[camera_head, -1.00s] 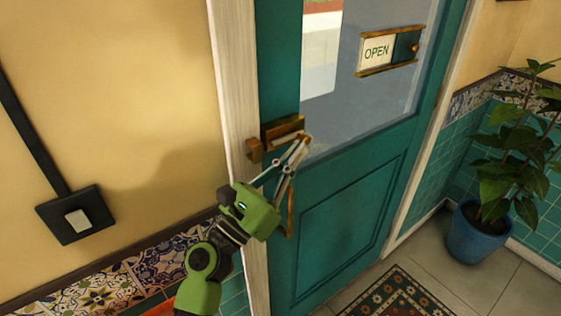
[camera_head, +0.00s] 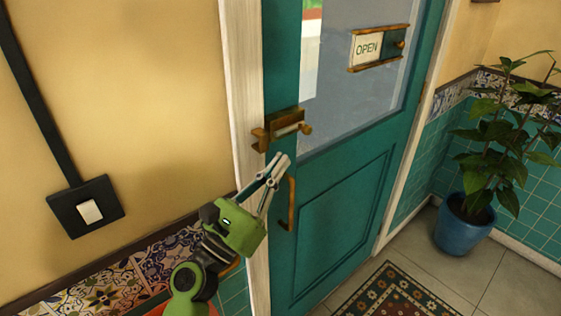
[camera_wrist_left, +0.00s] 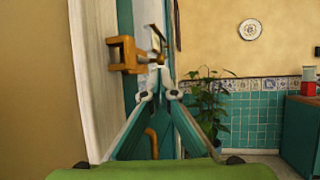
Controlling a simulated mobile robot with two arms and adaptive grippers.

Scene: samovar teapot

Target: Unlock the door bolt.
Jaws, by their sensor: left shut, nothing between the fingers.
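The brass door bolt (camera_head: 286,124) is mounted on the teal door (camera_head: 345,215) near its left edge. Its round knob (camera_head: 305,129) sits at the right end of the bolt plate. A brass catch (camera_head: 260,139) is on the white door frame just left of the bolt; it also shows in the wrist view (camera_wrist_left: 125,55). I cannot tell for sure whether the rod still reaches into the catch. My left gripper (camera_head: 281,158) is shut and empty, a little below the bolt and apart from it. Its fingertips show in the wrist view (camera_wrist_left: 158,85). My right gripper is not in view.
A brass door handle (camera_head: 288,204) is just below the left gripper. An OPEN sign (camera_head: 368,48) hangs on the door glass. A black switch plate (camera_head: 87,207) is on the wall at left. A potted plant (camera_head: 463,225) stands right of the door, with a patterned rug (camera_head: 395,297) in front.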

